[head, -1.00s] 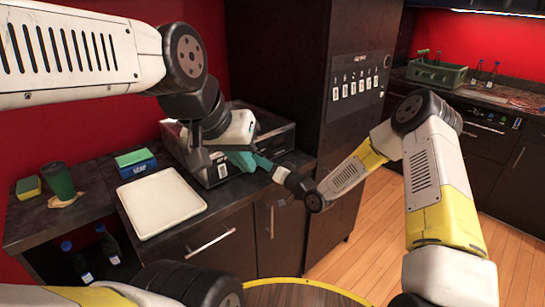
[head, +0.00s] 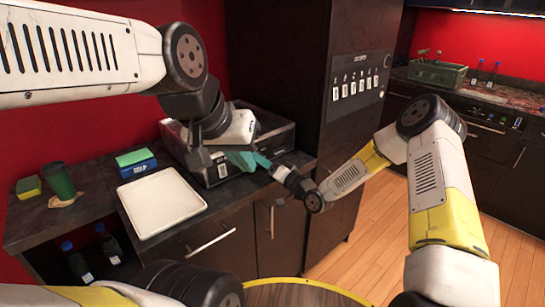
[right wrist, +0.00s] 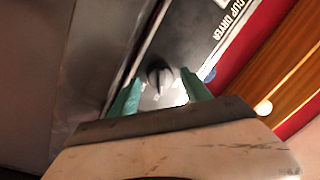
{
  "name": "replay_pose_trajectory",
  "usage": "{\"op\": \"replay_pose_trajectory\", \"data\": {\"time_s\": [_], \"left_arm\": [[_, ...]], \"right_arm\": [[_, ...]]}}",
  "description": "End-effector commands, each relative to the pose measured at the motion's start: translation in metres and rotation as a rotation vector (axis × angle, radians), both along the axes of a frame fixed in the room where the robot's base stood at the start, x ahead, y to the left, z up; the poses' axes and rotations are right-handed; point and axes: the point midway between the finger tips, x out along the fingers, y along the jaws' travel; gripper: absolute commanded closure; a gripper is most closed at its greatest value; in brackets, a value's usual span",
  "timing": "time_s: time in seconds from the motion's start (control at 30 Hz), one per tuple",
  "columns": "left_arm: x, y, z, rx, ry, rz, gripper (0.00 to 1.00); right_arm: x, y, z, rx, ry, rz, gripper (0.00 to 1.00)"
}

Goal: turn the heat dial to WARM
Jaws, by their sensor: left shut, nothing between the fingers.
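The heat dial (right wrist: 159,76) is a small dark round knob with a raised grip bar, on the grey front panel of the cup dryer (right wrist: 198,38). My right gripper (right wrist: 160,80) is open, with one green finger on each side of the dial and gaps between. I cannot tell how deep the fingers reach around it. In the head view the cup dryer (head: 277,140) stands on the dark counter, and teal finger parts (head: 245,160) show at its front. My left gripper (head: 238,130) is over the dryer, shut and empty; its fingertips are hard to make out. The dial's markings are not readable.
A white tray (head: 160,203) lies on the counter left of the dryer. A blue box with a green sponge (head: 136,162), a green cup (head: 60,181) and another sponge (head: 28,187) stand farther left. A tall dark cabinet (head: 270,60) rises behind the dryer.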

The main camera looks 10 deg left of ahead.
Motion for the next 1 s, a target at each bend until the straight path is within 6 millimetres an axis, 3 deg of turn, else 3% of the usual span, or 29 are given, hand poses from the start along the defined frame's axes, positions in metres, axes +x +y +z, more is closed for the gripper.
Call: {"op": "replay_pose_trajectory", "data": {"time_s": [0.37,0.73,1.0], "left_arm": [[0.000,0.000,0.000,0.000,0.000,0.000,1.00],[0.000,0.000,0.000,0.000,0.000,0.000,1.00],[0.000,0.000,0.000,0.000,0.000,0.000,1.00]], "right_arm": [[-0.003,-0.004,0.000,0.000,0.000,0.000,0.42],[-0.036,-0.052,-0.005,-0.001,0.001,-0.001,0.42],[-0.046,-0.064,-0.005,-0.001,-0.001,0.000,0.42]]}}
